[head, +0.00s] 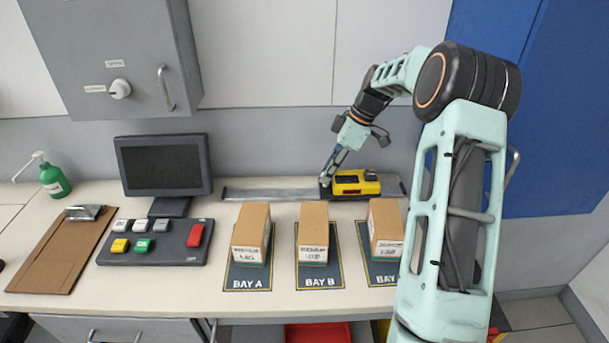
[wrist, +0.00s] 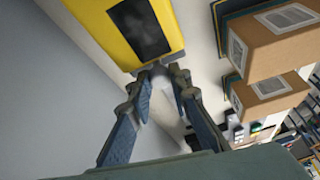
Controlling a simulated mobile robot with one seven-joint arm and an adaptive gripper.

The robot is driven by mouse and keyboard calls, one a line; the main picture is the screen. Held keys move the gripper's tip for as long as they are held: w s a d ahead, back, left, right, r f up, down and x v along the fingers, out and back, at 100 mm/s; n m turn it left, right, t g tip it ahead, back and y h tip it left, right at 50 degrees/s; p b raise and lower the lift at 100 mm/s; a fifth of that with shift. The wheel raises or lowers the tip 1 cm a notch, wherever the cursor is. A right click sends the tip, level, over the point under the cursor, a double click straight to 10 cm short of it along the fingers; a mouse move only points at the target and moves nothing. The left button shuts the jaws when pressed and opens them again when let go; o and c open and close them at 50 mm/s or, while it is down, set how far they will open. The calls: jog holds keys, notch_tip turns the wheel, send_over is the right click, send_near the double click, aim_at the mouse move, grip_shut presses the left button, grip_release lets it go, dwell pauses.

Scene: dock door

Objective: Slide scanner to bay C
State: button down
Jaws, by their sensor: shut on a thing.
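The scanner (head: 357,187) is a yellow block with a dark top on a grey rail (head: 270,194) at the back of the bench. It stands behind the gap between bays B and C, nearer bay C, with a little bare rail to its right. My gripper (head: 326,183) is at the scanner's left end. Bay C's mat (head: 378,269) is partly hidden by my arm.
Cardboard boxes stand on bay A (head: 249,278), bay B (head: 320,274) and bay C, in front of the rail. A monitor (head: 163,165), button panel (head: 155,242) and clipboard (head: 55,255) are at left. A grey wall cabinet (head: 115,50) hangs above.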

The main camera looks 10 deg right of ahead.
aim_at(347, 177)
jog(key=d, duration=0.4)
jog(key=s+d, duration=0.1)
jog(key=d, duration=0.1)
jog(key=shift+d, duration=0.1)
jog(key=c, duration=1.8)
grip_release()
jog(key=shift+s+d, duration=0.1)
jog(key=shift+o, duration=0.2)
jog(key=v, duration=1.2)
